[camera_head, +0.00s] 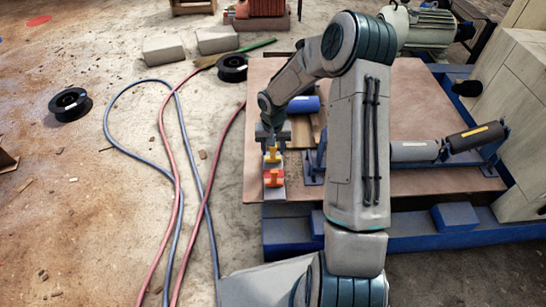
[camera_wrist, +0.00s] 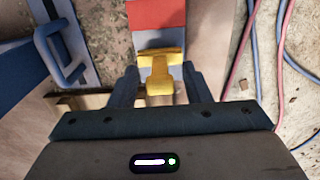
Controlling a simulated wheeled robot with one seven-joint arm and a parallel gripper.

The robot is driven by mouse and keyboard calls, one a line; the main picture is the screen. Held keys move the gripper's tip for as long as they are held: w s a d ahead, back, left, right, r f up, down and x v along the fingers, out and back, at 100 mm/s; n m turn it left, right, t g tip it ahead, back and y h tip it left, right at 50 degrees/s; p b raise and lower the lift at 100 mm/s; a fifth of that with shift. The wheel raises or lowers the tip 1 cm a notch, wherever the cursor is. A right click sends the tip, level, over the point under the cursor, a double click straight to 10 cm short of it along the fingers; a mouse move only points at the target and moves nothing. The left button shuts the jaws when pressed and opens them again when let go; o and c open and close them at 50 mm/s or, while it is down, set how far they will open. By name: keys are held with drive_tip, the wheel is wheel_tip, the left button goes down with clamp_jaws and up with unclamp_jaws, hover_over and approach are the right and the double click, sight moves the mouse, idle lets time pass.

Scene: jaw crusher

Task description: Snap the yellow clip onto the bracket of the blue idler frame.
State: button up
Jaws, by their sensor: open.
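The yellow clip (camera_wrist: 160,73) sits between the two fingers of my gripper (camera_wrist: 158,82) in the wrist view. The fingers stand apart on either side of it, and I cannot tell whether they touch it. In the head view the clip (camera_head: 272,156) is on a grey block (camera_head: 273,190), just behind a red-orange piece (camera_head: 274,178). My gripper (camera_head: 273,146) is above and around the clip, pointing down. The blue idler frame (camera_head: 312,168) stands to the right, partly hidden by my arm. A blue loop-shaped bracket (camera_wrist: 62,52) shows at upper left in the wrist view.
A brown board (camera_head: 425,120) lies under the frame. Red and blue hoses (camera_head: 178,190) run along the floor at left. Open floor is at left.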

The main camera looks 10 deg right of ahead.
clamp_jaws()
drive_tip(key=shift+r+p, duration=1.95)
drive_tip(key=shift+r, duration=0.6)
